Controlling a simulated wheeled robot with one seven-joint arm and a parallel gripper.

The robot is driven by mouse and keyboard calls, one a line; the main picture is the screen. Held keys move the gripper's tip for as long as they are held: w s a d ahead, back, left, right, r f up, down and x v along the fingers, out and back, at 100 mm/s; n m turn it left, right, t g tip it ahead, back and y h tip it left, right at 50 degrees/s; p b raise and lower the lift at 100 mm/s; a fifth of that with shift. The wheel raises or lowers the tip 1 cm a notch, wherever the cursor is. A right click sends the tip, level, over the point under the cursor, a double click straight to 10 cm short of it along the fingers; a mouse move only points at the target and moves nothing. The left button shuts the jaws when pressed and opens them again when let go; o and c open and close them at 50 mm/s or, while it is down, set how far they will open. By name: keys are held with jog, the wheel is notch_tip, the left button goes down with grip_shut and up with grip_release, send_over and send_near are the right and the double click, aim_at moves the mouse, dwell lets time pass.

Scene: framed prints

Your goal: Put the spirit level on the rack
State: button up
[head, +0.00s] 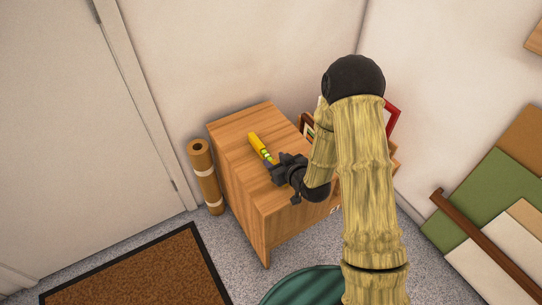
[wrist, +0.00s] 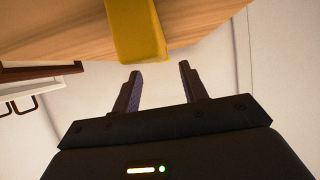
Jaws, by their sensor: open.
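The yellow spirit level (head: 257,143) lies on top of a wooden cabinet (head: 240,125). In the wrist view the near end of the spirit level (wrist: 136,30) is at the top, just beyond my fingertips. My gripper (head: 272,163) is at the near end of the level, low over the cabinet top. In the wrist view my gripper (wrist: 160,72) is open, with nothing between its fingers. I cannot make out the rack for sure; the area right of the cabinet is partly hidden by my arm.
A red frame (head: 393,118) shows behind my arm. A brown roll (head: 203,175) stands left of the cabinet. A doormat (head: 140,270) and a green round object (head: 305,287) are on the floor. Boards (head: 485,185) lean at right. Dark handles or hooks (wrist: 20,105) show in the wrist view.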

jog(key=v, duration=0.7)
jog(key=shift+s+d+r+p, duration=0.1)
jog(key=shift+s+p, duration=0.1)
jog(key=shift+p, duration=0.1)
